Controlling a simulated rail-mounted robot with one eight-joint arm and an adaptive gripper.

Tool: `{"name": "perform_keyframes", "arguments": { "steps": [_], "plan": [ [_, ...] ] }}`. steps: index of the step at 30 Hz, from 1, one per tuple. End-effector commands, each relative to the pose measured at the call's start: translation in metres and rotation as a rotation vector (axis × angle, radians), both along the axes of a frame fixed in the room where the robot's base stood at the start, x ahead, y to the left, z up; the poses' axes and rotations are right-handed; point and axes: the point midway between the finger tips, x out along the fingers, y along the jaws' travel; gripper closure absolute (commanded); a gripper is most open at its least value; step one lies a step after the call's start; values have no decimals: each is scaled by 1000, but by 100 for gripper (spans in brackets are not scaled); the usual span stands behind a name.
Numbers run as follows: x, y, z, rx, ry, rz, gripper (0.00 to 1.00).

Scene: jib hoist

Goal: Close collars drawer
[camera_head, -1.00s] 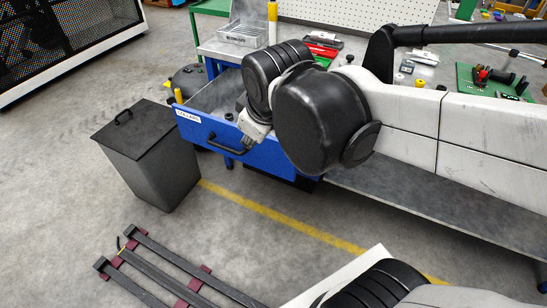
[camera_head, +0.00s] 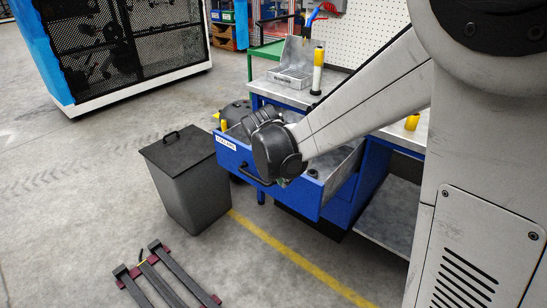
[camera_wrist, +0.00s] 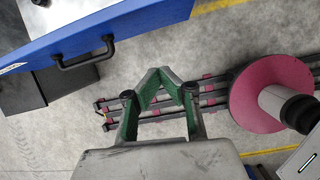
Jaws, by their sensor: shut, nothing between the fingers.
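The collars drawer (camera_head: 240,165) is a blue drawer with a white "COLLARS" label, pulled out from the blue workbench. Its black bar handle (camera_head: 256,176) is on the front face, partly behind my wrist in the head view. In the wrist view, the blue front (camera_wrist: 115,22) fills the upper left, and the handle (camera_wrist: 84,54) shows whole. My gripper (camera_wrist: 158,72) has green fingers with their tips together, shut and empty. It appears to the right of the handle in the wrist view, apart from it. In the head view my wrist hides most of the gripper.
A dark lidded bin (camera_head: 190,185) stands left of the drawer. A low rack of dark bars (camera_head: 165,275) lies on the floor in front. A pink disc (camera_wrist: 258,88) with a grey post appears at the wrist view's right.

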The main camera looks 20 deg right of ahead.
Motion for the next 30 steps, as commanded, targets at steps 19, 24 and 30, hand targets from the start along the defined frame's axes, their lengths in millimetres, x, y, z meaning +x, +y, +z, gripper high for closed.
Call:
{"name": "perform_keyframes", "arguments": {
  "steps": [19, 24, 30],
  "plan": [
    [23, -17, -76, -48, 55, 104, 100],
    [30, -26, -106, -48, 55, 106, 100],
    [44, -46, -113, -48, 54, 103, 100]
  ]
}}
